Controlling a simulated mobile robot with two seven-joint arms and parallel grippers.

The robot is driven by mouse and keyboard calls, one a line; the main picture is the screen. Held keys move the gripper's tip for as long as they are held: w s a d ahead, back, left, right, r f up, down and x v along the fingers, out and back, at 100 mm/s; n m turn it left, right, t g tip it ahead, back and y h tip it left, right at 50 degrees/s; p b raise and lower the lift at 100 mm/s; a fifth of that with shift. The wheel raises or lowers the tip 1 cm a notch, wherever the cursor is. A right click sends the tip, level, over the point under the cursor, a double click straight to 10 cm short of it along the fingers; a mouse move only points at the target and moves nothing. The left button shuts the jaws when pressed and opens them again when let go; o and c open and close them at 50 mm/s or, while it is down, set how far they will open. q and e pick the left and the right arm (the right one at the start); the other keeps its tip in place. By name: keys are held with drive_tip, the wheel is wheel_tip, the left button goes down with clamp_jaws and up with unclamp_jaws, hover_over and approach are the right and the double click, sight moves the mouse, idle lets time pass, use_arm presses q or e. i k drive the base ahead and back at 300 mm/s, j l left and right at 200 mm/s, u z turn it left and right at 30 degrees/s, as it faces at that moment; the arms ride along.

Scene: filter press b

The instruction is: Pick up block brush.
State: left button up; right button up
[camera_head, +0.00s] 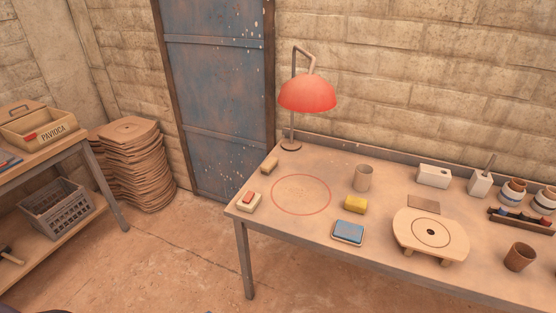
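A small tan block (269,163) lies near the back left corner of the workbench (320,240), left of the lamp's base; it looks like the block brush, but it is too small for me to make out bristles. A pale block with a red top (249,201) sits at the bench's left edge. A yellow block (355,204) lies near the middle, right of a red circle marked on the bench top.
A red lamp (307,95) stands at the back. A brown cup (362,178), a blue-topped box (349,232) and a round plate on a stand (431,232) are on the bench. The red circle (301,194) is empty. Stacked sacks (132,170) and a shelf stand left.

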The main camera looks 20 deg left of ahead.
sight(269, 165)
drive_tip(key=i+j+z, duration=0.15)
drive_tip(key=j, duration=0.25)
drive_tip(key=i+j+z, duration=0.15)
drive_tip(key=j, duration=0.25)
drive_tip(key=i+j+z, duration=0.15)
drive_tip(key=j, duration=0.25)
drive_tip(key=i+j+z, duration=0.2)
drive_tip(key=j, duration=0.25)
drive_tip(key=k+j+z, duration=0.15)
drive_tip(key=j, duration=0.25)
drive_tip(key=j+z, duration=0.15)
drive_tip(key=j, duration=0.25)
drive_tip(key=k+j+z, duration=0.15)
drive_tip(key=j, duration=0.25)
drive_tip(key=k+j+z, duration=0.1)
drive_tip(key=k+j, duration=0.15)
drive_tip(key=j+z, duration=0.2)
drive_tip(key=j, duration=0.25)
drive_tip(key=k+j+z, duration=0.15)
drive_tip(key=j, duration=0.3)
